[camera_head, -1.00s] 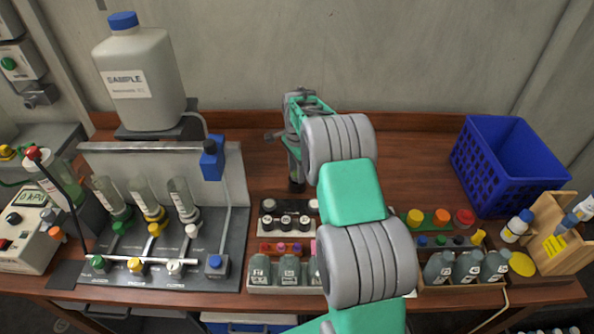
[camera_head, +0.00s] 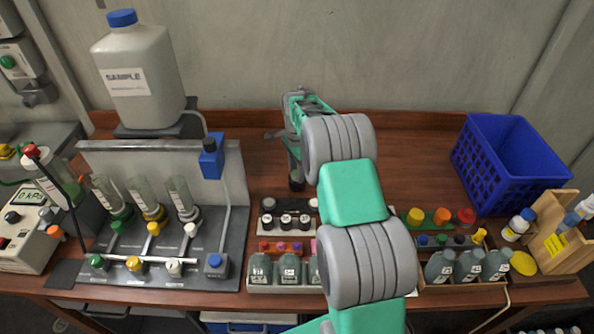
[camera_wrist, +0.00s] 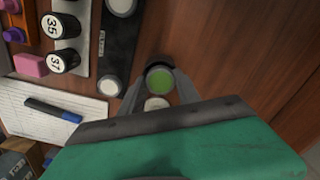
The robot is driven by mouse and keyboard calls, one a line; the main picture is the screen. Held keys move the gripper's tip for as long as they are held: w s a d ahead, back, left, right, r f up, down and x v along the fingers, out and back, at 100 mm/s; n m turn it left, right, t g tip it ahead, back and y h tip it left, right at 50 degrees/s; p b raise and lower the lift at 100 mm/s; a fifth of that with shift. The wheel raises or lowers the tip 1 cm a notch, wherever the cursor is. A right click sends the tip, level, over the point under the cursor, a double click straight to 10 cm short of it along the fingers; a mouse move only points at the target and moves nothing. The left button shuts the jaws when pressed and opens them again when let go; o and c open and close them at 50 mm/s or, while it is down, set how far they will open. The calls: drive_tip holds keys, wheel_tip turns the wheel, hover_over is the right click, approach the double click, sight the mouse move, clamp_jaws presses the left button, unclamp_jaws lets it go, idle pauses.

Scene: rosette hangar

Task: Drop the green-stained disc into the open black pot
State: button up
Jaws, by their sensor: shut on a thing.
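My gripper (camera_wrist: 160,92) is shut on the green-stained disc (camera_wrist: 160,79), whose green face shows between the fingertips in the wrist view. The black pot (camera_wrist: 158,62) shows as a dark round rim just behind the disc. The disc overlaps it in the picture, and I cannot tell the height between them. In the head view my gripper (camera_head: 293,160) points down above the black pot (camera_head: 297,184), behind the racks; the disc is too small to make out there. A pale round thing (camera_wrist: 157,104) shows between the fingers, nearer the palm.
Black-bodied pots with white tops (camera_wrist: 62,26) stand in a rack beside a black strip (camera_wrist: 118,50) bearing pale round pieces. A white card (camera_wrist: 40,112) carries a pen (camera_wrist: 52,110). A blue crate (camera_head: 505,165) stands at right. Bare wood lies right of the pot.

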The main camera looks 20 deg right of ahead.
drive_tip(key=o, duration=1.2)
drive_tip(key=shift+o, duration=0.2)
drive_tip(key=o, duration=0.3)
drive_tip(key=shift+o, duration=0.2)
drive_tip(key=shift+r, duration=0.1)
drive_tip(key=shift+r+p, duration=1.9)
drive_tip(key=shift+r, duration=1.75)
drive_tip(key=shift+r, duration=0.1)
